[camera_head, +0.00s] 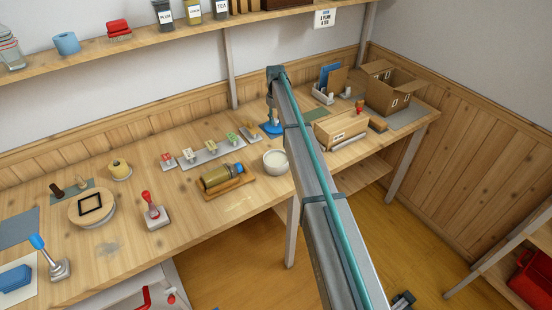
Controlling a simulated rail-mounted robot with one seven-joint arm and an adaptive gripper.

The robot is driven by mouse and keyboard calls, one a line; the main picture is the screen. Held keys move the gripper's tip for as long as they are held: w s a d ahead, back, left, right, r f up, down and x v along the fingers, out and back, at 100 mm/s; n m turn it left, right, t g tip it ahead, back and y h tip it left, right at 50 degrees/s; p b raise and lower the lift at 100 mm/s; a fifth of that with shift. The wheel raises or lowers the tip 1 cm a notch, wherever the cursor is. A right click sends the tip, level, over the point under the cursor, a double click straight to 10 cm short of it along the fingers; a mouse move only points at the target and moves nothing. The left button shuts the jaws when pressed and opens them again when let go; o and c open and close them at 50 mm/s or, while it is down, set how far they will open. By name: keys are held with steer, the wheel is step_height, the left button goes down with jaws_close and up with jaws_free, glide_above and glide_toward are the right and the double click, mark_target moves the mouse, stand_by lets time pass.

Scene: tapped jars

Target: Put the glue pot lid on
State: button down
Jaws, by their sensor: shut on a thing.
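The glue pot (275,167) is a small round white pot, open at the top with pale contents showing, standing near the table's front edge. The lid (274,130) looks like a blue disc with a raised middle, behind the pot and a little left of it. My gripper (270,117) points down over the lid from the arm's far end and is shut on its raised middle. The fingers are small and dark here. I cannot tell whether the lid touches the table. My arm covers the area right of the pot.
A wooden cradle with an olive cylinder (219,180) lies left of the pot. A grey strip with several small stamps (212,153) lies behind it. A wooden box (341,130) and an open carton (389,92) stand right. Free table lies front-left of the cradle.

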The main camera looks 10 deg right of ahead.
steer(key=shift+r+p, duration=1.3)
steer(key=shift+r, duration=2.1)
steer(key=shift+r, duration=0.15)
steer(key=s+a+r+p, duration=0.2)
steer(key=s+p, duration=0.1)
steer(key=s, duration=0.9)
steer(key=s+a+r+p, duration=0.1)
steer(key=s+r+p, duration=0.2)
steer(key=s, duration=0.9)
steer(key=shift+s+a, duration=0.25)
steer(key=shift+a, duration=0.15)
steer(key=shift+f+b, duration=1.3)
steer(key=shift+f, duration=1.7)
steer(key=shift+f+b, duration=0.4)
steer(key=shift+f, duration=0.55)
